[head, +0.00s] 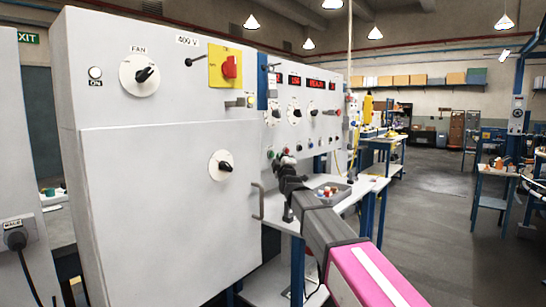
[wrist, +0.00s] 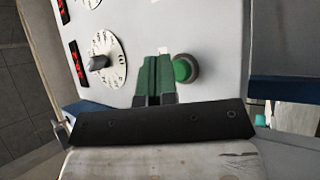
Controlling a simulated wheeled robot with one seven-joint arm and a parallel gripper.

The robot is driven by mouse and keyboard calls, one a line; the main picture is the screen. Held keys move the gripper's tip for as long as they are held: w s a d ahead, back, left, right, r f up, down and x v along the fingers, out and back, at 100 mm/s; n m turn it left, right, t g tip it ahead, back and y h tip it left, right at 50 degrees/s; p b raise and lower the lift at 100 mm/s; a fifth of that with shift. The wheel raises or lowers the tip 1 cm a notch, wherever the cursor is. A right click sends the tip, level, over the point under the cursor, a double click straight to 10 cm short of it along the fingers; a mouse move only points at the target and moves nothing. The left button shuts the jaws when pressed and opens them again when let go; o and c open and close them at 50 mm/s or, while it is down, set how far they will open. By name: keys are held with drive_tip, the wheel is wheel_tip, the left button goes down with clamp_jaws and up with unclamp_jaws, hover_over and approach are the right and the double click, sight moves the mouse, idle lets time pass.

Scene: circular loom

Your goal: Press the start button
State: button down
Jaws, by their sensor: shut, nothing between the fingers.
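The start button is most likely the round green button (wrist: 185,68) with a dark collar on the pale panel in the wrist view. In the head view a small green button (head: 270,155) shows low on the panel face, just left of my gripper (head: 282,160). My gripper (wrist: 154,60) is shut and empty, its two green-padded fingers side by side. Its tips are close to the panel, beside the green button on its left in the wrist view. I cannot tell whether the tips touch the panel.
A white dial (wrist: 103,62) and red displays (wrist: 78,62) sit on the panel. The tall grey cabinet (head: 150,200) has a red-and-yellow switch (head: 230,66) and a handle (head: 258,203). A tray (head: 335,191) of small parts stands behind my arm. Open floor (head: 440,210) lies to the right.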

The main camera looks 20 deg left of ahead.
drive_tip(key=shift+a, duration=0.15)
drive_tip(key=shift+w+a, duration=0.15)
drive_tip(key=shift+a, duration=0.1)
drive_tip(key=shift+w+a, duration=0.2)
drive_tip(key=shift+a, duration=0.2)
idle(0.8)
idle(0.3)
drive_tip(key=shift+s+d, duration=0.4)
drive_tip(key=shift+d, duration=0.4)
drive_tip(key=shift+d, duration=0.1)
